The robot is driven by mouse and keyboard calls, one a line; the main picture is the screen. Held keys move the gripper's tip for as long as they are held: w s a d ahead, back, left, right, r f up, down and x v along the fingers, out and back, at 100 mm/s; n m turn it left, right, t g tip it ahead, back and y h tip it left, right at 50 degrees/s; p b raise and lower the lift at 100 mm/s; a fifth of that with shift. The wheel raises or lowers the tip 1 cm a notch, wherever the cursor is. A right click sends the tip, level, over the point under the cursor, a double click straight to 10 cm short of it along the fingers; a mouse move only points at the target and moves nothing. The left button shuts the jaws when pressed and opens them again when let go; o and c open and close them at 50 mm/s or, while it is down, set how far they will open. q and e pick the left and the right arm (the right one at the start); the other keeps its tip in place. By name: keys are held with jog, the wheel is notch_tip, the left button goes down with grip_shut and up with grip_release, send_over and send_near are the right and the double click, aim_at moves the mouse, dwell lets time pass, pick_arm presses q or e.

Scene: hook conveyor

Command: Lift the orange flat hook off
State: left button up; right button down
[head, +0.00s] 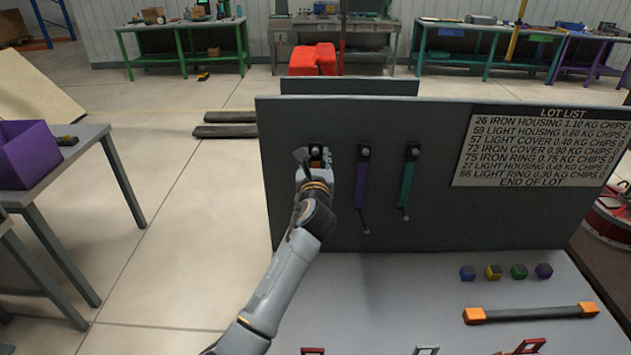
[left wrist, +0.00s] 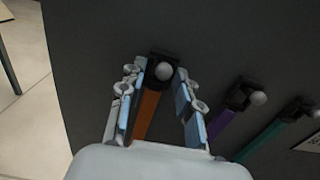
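The orange flat hook (left wrist: 150,112) hangs from a dark peg block with a pale round knob (left wrist: 164,71) on the grey upright board (head: 430,225). In the head view most of the hook is hidden behind my left gripper (head: 315,160). In the left wrist view my left gripper (left wrist: 162,98) is open, with one finger on each side of the hook. The left finger is close to the hook's edge; a gap shows on the right. I cannot tell whether a finger touches it. My right gripper is not in view.
A purple hook (head: 360,185) and a teal hook (head: 406,185) hang to the right on the same board. A lot list (head: 541,148) is at the board's upper right. Small coloured cubes and an orange-ended bar (head: 530,312) lie on the grey table below.

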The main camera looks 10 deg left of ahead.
pick_arm(q)
grip_shut()
jog(key=shift+r, duration=0.55)
jog(key=shift+s+r, duration=0.15)
jog(key=s+d, duration=0.1)
jog(key=s, duration=0.7)
jog(key=s+d+b, duration=0.1)
jog(key=s+d, duration=0.1)
jog(key=s, duration=0.7)
jog(key=shift+s+d+r+b, duration=0.2)
jog(key=shift+d+r+b, duration=0.05)
jog(key=shift+d+b, duration=0.05)
jog(key=shift+s, duration=0.1)
